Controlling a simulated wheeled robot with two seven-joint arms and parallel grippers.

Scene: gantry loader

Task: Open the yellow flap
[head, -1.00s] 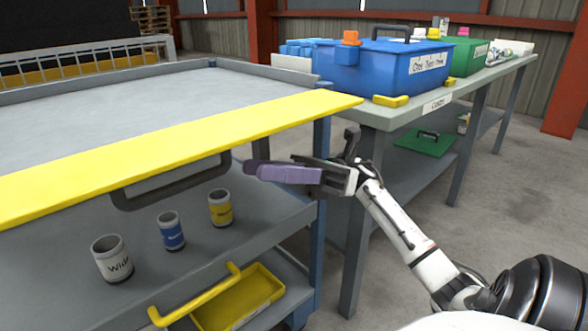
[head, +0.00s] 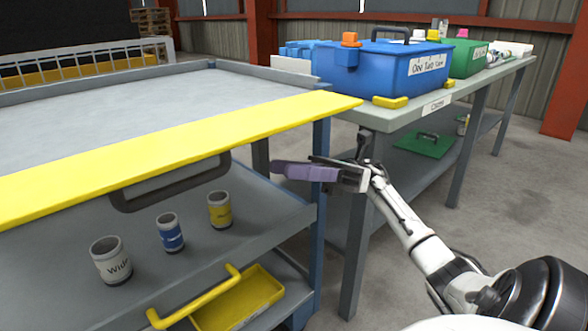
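The yellow flap (head: 170,150) is a long flat panel along the near edge of the grey cart top, running from the left edge of the head view to the middle. A dark handle (head: 172,188) shows below its front edge. My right gripper (head: 277,170), with purple finger pads, is right of the handle and below the flap's right end, apart from both. It holds nothing that I can see. Its fingers overlap from this angle, so their opening is unclear. My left gripper is not in view.
Several cans, including a white one (head: 111,261) and a blue one (head: 170,232), stand on the shelf below the flap. A yellow tray (head: 238,300) is lower. A bench (head: 400,115) with a blue toolbox (head: 385,75) stands at the right.

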